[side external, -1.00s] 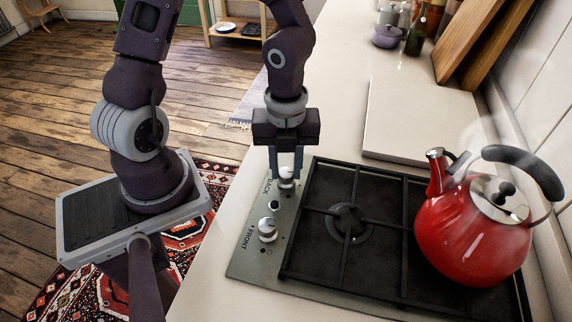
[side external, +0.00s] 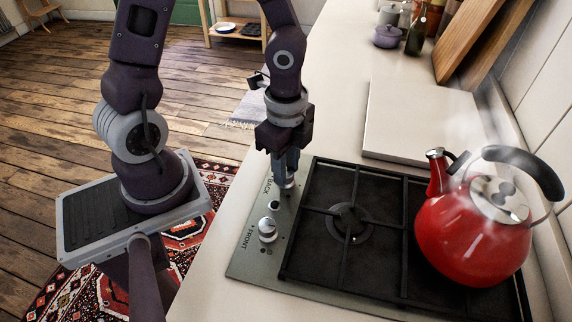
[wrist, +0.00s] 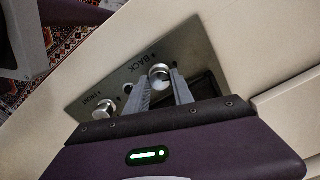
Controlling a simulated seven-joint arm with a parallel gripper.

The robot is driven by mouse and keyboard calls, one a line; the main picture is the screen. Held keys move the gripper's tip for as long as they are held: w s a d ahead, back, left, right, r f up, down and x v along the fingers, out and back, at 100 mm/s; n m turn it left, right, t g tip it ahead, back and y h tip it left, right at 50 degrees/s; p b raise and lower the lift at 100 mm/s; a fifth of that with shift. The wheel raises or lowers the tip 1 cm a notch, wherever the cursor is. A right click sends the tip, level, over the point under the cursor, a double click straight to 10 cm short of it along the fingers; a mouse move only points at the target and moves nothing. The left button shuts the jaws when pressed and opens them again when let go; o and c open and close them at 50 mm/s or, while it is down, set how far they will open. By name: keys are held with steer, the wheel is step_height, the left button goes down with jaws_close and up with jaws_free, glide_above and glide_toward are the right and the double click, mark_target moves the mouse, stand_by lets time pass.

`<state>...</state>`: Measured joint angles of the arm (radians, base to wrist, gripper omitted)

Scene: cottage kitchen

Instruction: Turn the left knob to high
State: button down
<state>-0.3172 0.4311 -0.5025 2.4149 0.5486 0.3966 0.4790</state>
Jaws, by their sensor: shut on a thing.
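Two silver knobs sit on the metal strip (side external: 258,208) at the hob's left side. The knob by the word BACK (side external: 289,182) is partly hidden by my fingers in the side view. It shows between the fingertips in the wrist view (wrist: 159,71). My gripper (side external: 286,176) points down and is shut on this knob, with its jaws turned at an angle to the strip. The knob by the word FRONT (side external: 267,229) is clear of the gripper and also shows in the wrist view (wrist: 104,108). I cannot read the BACK knob's setting.
A red kettle (side external: 468,240), steaming, stands on the right side of the black hob grate (side external: 318,205). A pale board (side external: 420,120) lies behind the hob. Pots and a bottle (side external: 416,35) stand farther back. The counter left of the strip is clear.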

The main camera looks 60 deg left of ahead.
steer(key=shift+n, duration=2)
steer(key=c, duration=1.1)
jaws_free()
step_height(320, 180, up, 7)
steer(key=shift+r, duration=0.1)
